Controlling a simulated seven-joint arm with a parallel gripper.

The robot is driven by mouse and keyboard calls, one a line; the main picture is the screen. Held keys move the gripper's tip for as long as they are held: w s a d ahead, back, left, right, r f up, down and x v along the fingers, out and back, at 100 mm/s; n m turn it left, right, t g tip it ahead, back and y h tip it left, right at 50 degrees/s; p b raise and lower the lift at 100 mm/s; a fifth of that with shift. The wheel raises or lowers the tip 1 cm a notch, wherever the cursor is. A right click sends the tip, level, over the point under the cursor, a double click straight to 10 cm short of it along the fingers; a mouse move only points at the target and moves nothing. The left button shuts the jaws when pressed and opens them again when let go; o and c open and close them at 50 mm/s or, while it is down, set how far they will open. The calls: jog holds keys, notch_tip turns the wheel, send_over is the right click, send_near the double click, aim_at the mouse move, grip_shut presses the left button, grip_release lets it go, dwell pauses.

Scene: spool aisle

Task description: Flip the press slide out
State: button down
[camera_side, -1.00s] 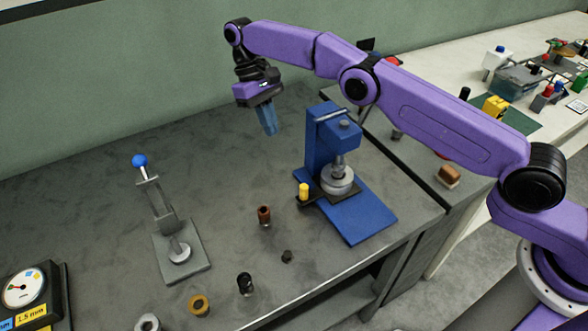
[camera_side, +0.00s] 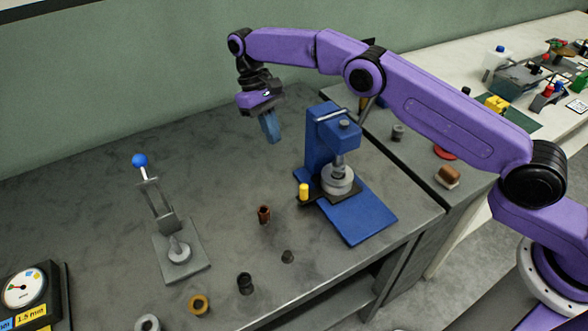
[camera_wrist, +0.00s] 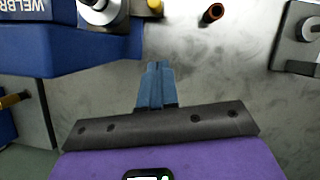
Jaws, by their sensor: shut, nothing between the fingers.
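The blue press (camera_side: 318,139) stands on the grey bench, with a round metal die (camera_side: 337,180) under its ram. A dark slide plate sits at the die, with a yellow knob (camera_side: 304,191) at its left side. In the wrist view the knob (camera_wrist: 155,6) shows at the top edge, and part of the blue press (camera_wrist: 70,55) fills the upper left. My gripper (camera_side: 272,138) is shut and empty, pointing down behind and left of the press, apart from it. Its blue fingers (camera_wrist: 155,70) show together in the wrist view. How far the slide sits in is unclear.
A grey lever clamp (camera_side: 170,225) with a blue ball handle stands left. A brown bushing (camera_side: 264,214), a black bushing (camera_side: 245,283) and a brass ring (camera_side: 199,304) stand in front. A dial gauge (camera_side: 25,288) is at far left. Bench between clamp and press is mostly clear.

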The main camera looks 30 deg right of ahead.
jog(key=x, duration=0.8)
jog(key=shift+s+d+f, duration=0.1)
jog(key=shift+s+f, duration=0.05)
jog(key=shift+f, duration=0.05)
jog(key=shift+s+r, duration=0.15)
jog(key=shift+s, duration=0.15)
jog(key=shift+s+d, duration=0.2)
jog(key=shift+s, duration=0.6)
jog(key=shift+s+d, duration=0.25)
jog(key=shift+s, duration=0.55)
jog(key=s, duration=1.1)
jog(key=shift+s, duration=0.35)
jog(key=shift+w, duration=0.1)
